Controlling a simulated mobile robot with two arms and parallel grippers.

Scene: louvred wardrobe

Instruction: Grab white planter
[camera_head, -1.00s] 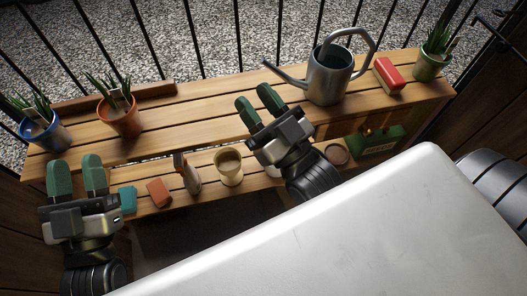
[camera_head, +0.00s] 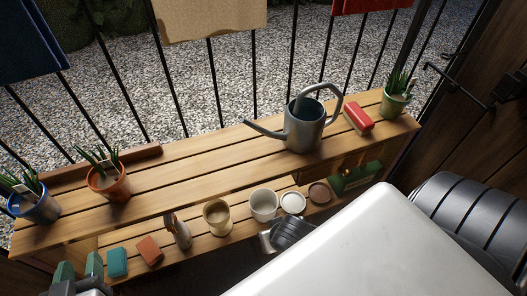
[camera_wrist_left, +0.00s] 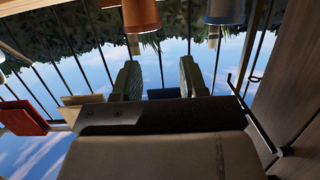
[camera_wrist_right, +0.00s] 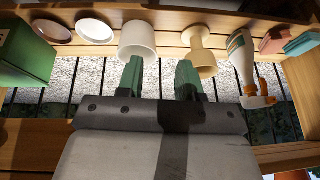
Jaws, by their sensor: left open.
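The white planter (camera_head: 264,205) stands upright on the lower shelf of the slatted bench, between a cream pot and pale saucers. It also shows in the right wrist view (camera_wrist_right: 137,38), beyond the left-hand finger in that picture. My right gripper (camera_wrist_right: 160,66) is open with nothing between its fingers, near the planter. Whether it touches the planter is unclear.
On the lower shelf are the cream pot (camera_head: 217,216), a bottle (camera_head: 178,231), an orange block (camera_head: 149,250), the teal block (camera_head: 117,263), saucers (camera_head: 293,202) and a green box (camera_head: 355,178). The upper shelf bears a watering can (camera_head: 304,125), a red block (camera_head: 358,117) and potted plants (camera_head: 108,182).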

